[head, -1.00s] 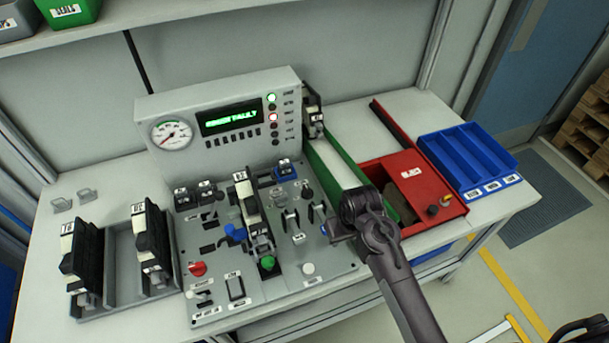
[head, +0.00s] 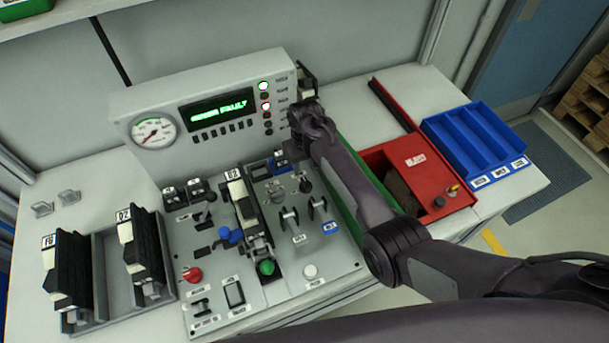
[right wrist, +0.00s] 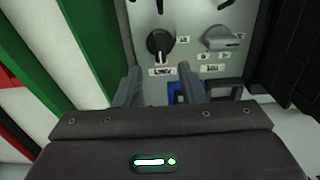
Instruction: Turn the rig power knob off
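A black knob (head: 305,185) sits at the upper right of the sloped control panel (head: 205,255). In the right wrist view the black knob (right wrist: 160,45) has a white pointer mark and a small label that I cannot read surely. A grey knob (head: 277,191) sits beside it; it also shows in the right wrist view (right wrist: 222,38). My right gripper (right wrist: 158,82) is open, with its fingers apart and empty, a short way from the black knob. In the head view the right gripper (head: 308,120) is near the display box's right end, partly hidden by its own wrist. My left gripper is out of view.
The display box (head: 205,100) with gauge and lit lamps stands behind the panel. A blue connector (head: 281,160) lies near the knobs. Switches and a clamped module (head: 242,200) crowd the panel. A red bin (head: 445,185) and blue tray (head: 470,150) are at right.

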